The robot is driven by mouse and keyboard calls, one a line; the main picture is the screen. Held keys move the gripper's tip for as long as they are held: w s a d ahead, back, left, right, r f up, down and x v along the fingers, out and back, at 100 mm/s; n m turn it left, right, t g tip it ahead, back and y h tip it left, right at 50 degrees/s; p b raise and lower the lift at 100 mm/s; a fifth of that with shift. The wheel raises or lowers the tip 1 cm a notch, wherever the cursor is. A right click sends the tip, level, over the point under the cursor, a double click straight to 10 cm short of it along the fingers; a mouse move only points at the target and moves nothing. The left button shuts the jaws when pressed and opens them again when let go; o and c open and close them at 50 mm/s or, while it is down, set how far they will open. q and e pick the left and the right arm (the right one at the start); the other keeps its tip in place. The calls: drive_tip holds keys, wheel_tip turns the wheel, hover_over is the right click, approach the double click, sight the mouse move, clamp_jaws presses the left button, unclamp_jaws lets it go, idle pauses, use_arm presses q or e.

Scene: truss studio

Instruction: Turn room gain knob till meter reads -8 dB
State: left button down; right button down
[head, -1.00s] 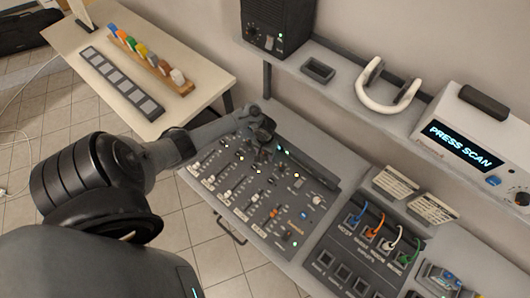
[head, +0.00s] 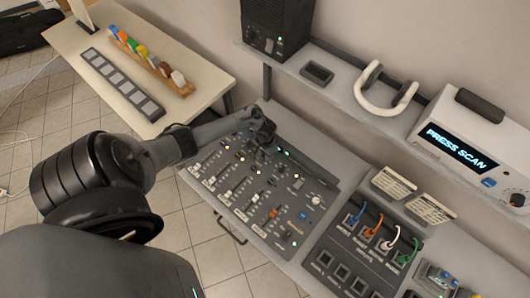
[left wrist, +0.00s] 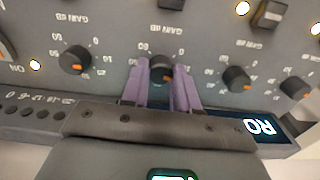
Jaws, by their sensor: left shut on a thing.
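The mixing console (head: 222,198) is a dark panel with sliders, knobs and lit dots, below my left arm. My left gripper (head: 262,140) is at the console's back edge. In the left wrist view its two purple fingers (left wrist: 162,82) are shut on a dark gain knob (left wrist: 161,70), one on each side, hiding part of it. The knob has an orange mark. The scale and lettering appear upside down. My right gripper is not in view.
Similar knobs (left wrist: 75,60) and (left wrist: 236,78) stand close on both sides of the held one. A patch panel (head: 350,250) with coloured cables is right of the console. A shelf behind holds headphones (head: 362,100) and a "PRESS SCAN" unit (head: 500,152).

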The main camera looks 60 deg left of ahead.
use_arm(q)
drive_tip(key=m+p, duration=0.1)
drive_tip(key=m, duration=0.2)
drive_tip(key=shift+r+m, duration=0.1)
drive_tip(key=shift+m, duration=0.3)
drive_tip(key=m, duration=0.4)
drive_tip(key=shift+m, duration=0.3)
drive_tip(key=m, duration=0.4)
drive_tip(key=m+b, duration=0.2)
drive_tip(key=m, duration=0.4)
drive_tip(key=c, duration=0.8)
unclamp_jaws()
drive_tip(key=shift+c, duration=0.2)
wheel_tip(320, 180, up, 11)
drive_tip(key=shift+p, duration=0.35)
